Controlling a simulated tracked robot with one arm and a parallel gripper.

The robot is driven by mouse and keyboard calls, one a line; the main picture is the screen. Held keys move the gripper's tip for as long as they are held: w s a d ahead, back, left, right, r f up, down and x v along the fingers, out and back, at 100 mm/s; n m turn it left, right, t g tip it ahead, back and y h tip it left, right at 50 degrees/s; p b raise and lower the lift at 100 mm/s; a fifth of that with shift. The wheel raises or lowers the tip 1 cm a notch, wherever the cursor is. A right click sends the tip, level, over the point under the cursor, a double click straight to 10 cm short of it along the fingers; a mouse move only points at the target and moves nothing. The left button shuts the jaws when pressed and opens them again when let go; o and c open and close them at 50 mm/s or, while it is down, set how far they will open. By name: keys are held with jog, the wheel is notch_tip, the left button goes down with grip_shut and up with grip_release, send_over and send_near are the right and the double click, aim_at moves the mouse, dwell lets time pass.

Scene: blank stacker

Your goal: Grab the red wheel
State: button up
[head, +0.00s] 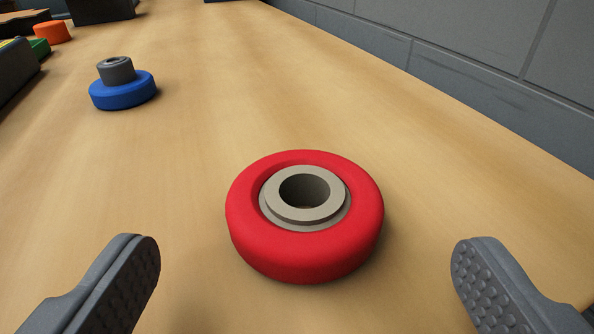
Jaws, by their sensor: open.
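The red wheel (304,250) lies flat on the wooden surface in the head view, just right of the middle. It has a grey-beige hub with a dark round hole in its centre. My gripper (305,285) is open, with one dark grey textured finger at the lower left and one at the lower right. The wheel sits ahead of and between the two fingers, with bare wood showing on both sides. Neither finger appears to touch it.
A blue wheel (123,95) with a grey hub stands at the upper left. An orange piece (52,32), a green piece (39,48) and dark blocks sit beyond it. A grey block wall (450,75) runs along the right. The wood (270,90) behind the red wheel is clear.

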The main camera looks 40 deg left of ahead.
aim_at(305, 259)
jog(key=shift+f+b+x, duration=0.2)
jog(key=shift+b+x, duration=0.45)
jog(key=shift+x, duration=0.75)
jog(key=shift+f+b+x, duration=0.2)
jog(key=shift+b+x, duration=0.4)
jog(key=shift+x, duration=0.75)
jog(key=shift+s, duration=0.1)
jog(key=c, duration=1.1)
jog(key=shift+o, duration=0.2)
